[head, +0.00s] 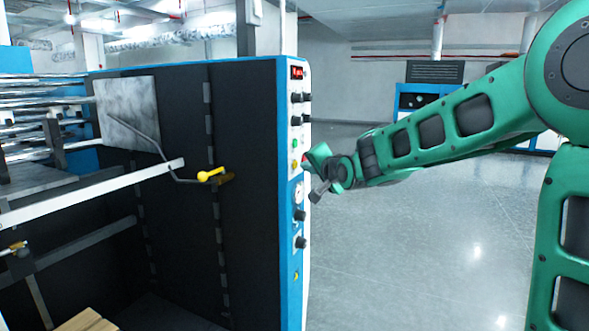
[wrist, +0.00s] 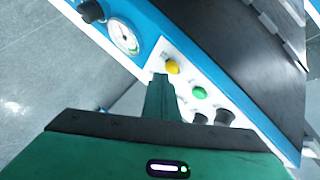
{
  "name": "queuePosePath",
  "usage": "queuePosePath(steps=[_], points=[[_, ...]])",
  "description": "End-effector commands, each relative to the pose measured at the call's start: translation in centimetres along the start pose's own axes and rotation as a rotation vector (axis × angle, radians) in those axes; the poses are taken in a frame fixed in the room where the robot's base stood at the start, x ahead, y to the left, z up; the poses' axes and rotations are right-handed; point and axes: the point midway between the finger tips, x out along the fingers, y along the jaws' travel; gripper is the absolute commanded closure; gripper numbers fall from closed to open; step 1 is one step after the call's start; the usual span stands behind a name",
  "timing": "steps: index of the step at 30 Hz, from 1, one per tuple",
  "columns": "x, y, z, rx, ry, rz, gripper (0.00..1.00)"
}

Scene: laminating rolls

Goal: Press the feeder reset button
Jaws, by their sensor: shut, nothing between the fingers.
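The control panel (head: 296,120) is a white strip on the narrow side of a blue and black machine. It carries a green button (head: 294,143) and a yellow button (head: 295,163); the wrist view also shows the yellow button (wrist: 172,68) and the green button (wrist: 199,92). The labels are too small to read. A small red spot (head: 304,155) shows beside my gripper (head: 308,162). My gripper is shut and empty, its tip at the panel. In the wrist view, the fingers (wrist: 160,80) end just left of the yellow button and hide part of the panel. I cannot tell whether they touch it.
A dial gauge (wrist: 124,36) and black knobs (head: 299,215) sit on the panel near the buttons. A red display (head: 297,72) is at its top. A yellow-handled crank (head: 210,175) is on the machine's dark side. The grey floor (head: 420,240) to the right is clear.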

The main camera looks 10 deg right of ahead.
Motion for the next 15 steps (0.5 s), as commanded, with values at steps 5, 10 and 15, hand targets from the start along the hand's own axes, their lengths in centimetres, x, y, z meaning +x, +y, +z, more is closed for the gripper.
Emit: queuePosePath(steps=[5, 10, 15], points=[[-0.21, 0.19, -0.2, 0.0, 0.001, 0.001, 1.0], [-0.2, 0.2, -0.21, 0.0, 0.001, 0.001, 1.0], [-0.7, 0.6, -0.69, 0.0, 0.003, 0.002, 1.0]])
